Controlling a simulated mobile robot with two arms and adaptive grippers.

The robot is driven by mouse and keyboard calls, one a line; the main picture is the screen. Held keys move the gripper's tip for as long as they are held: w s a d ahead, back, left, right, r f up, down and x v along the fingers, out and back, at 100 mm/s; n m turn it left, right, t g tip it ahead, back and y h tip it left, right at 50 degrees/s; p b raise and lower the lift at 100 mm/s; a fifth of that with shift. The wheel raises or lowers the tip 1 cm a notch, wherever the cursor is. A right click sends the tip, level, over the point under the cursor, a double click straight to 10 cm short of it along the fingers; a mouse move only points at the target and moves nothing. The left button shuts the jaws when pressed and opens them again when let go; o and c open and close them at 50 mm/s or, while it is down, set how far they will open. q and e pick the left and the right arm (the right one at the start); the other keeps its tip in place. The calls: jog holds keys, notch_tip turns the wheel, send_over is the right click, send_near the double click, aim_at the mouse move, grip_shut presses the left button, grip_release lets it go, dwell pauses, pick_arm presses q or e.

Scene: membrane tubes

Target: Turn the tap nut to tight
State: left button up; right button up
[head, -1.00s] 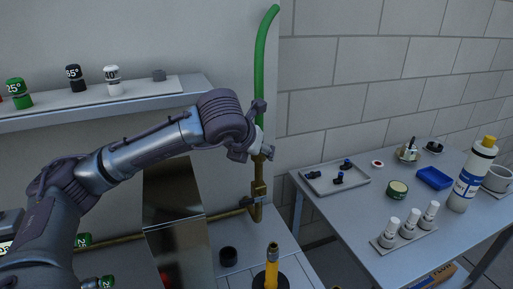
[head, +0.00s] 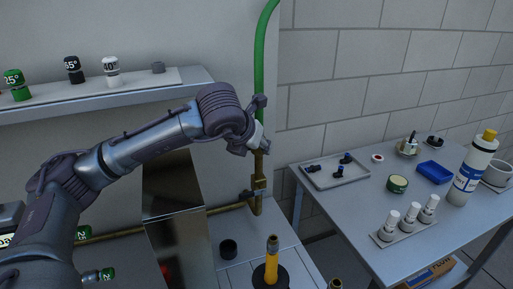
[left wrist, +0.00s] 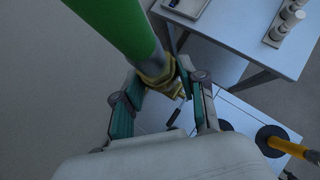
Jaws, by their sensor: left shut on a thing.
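The brass tap (head: 258,184) stands upright at the wall, with a green hose (head: 259,80) rising above it. My left gripper (head: 256,142) is at the top of the tap, just below the hose. In the left wrist view, its two fingers (left wrist: 163,108) stand on either side of the brass nut (left wrist: 172,80) under the hose's grey end (left wrist: 153,66). The gripper is shut on the nut, though the contact faces are partly hidden. No tight mark on the nut can be read. My right gripper is not in view.

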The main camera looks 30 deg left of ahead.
pick_arm(q)
jog(key=shift+a+f+m+h+b, duration=0.15)
jog(key=shift+f+m+h+b, duration=0.2)
jog(key=shift+b, duration=0.3)
jog(key=shift+r+m+h+b, duration=0.15)
jog(key=shift+m+h+b, duration=0.35)
jog(key=shift+m, duration=0.15)
jog(key=shift+r+m, duration=0.15)
jog(key=shift+m, duration=0.15)
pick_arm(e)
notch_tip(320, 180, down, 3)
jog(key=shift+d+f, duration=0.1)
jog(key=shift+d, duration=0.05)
pick_arm(q)
jog(key=o, duration=1.1)
jog(key=shift+o, duration=0.2)
